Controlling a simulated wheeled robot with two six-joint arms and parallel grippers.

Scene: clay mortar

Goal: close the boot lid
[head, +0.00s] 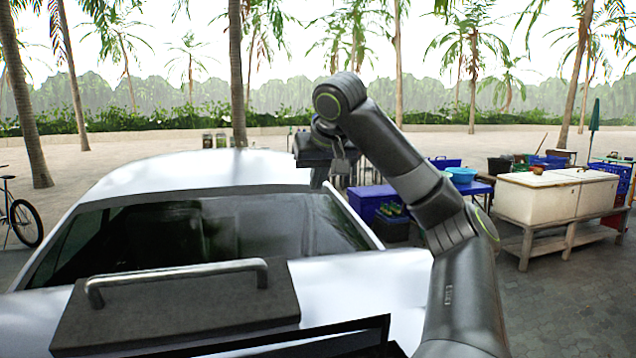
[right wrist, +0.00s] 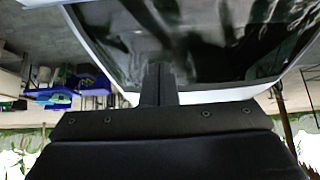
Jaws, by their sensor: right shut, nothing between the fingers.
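A white car (head: 200,166) with a dark rear window (head: 205,235) fills the left and middle of the head view. Its white rear panel, the boot lid (head: 360,285), lies below the window. A dark slab with a metal bar handle (head: 175,275) appears against this panel; I cannot tell how it is fixed. The lid's lower edge and any gap are hidden. My right gripper (head: 318,176) is above the right side of the window, apart from the handle. In the right wrist view its fingers (right wrist: 157,82) are shut and empty before the dark glass. My left gripper is not in view.
A blue table with bins (head: 385,195) stands right of the car, and a white chest on a wooden bench (head: 555,195) stands farther right. A bicycle (head: 20,215) is at the far left. Palms and a low wall are behind. Paved ground is clear at lower right.

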